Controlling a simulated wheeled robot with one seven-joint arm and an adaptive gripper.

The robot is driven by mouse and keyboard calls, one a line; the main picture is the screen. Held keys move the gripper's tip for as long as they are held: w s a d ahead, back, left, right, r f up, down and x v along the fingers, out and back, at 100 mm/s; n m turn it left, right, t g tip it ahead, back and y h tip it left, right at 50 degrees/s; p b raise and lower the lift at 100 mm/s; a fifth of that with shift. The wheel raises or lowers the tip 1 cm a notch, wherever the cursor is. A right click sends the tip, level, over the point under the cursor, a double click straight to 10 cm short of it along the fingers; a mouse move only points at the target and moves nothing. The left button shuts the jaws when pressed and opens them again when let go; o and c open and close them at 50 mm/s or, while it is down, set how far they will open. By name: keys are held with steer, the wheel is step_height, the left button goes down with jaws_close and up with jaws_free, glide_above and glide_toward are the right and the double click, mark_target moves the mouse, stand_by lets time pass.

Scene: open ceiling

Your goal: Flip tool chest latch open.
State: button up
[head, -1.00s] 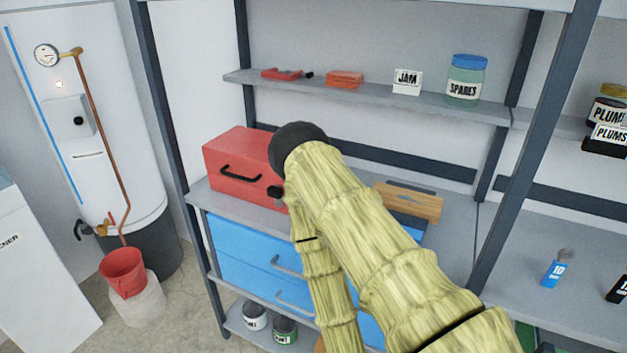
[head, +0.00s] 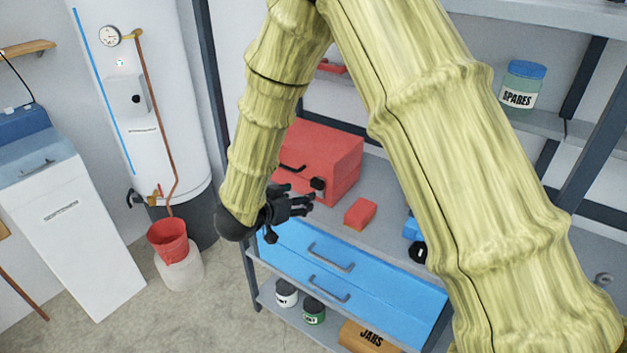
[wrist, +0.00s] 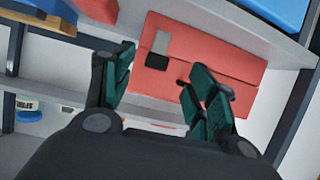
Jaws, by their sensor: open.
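The red tool chest (head: 335,160) sits closed on the shelving unit's middle shelf. Its black front handle (head: 291,168) is partly behind my arm. The dark latch (head: 318,184) is on the front, right of the handle. In the wrist view the chest (wrist: 215,65) lies ahead, with a grey plate (wrist: 160,42) beside a dark square latch piece (wrist: 157,61). My gripper (head: 308,201) is open and empty, in front of the chest and just below the latch. In the wrist view its fingers (wrist: 163,78) are spread, with the latch seen between them; no contact shows.
Blue drawers (head: 340,268) are below the chest's shelf. A small red block (head: 360,213) lies right of the chest. A spares jar (head: 523,85) stands on the upper shelf. My arm hides much of the shelving.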

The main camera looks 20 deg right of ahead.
mark_target(315, 182)
steer(key=shift+m+h, duration=0.3)
steer(key=shift+m, duration=0.2)
steer(key=w+d+p, duration=0.1)
steer(key=w+d, duration=0.3)
steer(key=w+d+f+p, duration=0.1)
steer(key=w+d, duration=0.1)
steer(key=d, duration=0.1)
steer(key=shift+w+p, duration=0.2)
steer(key=shift+p, duration=0.1)
jaws_close()
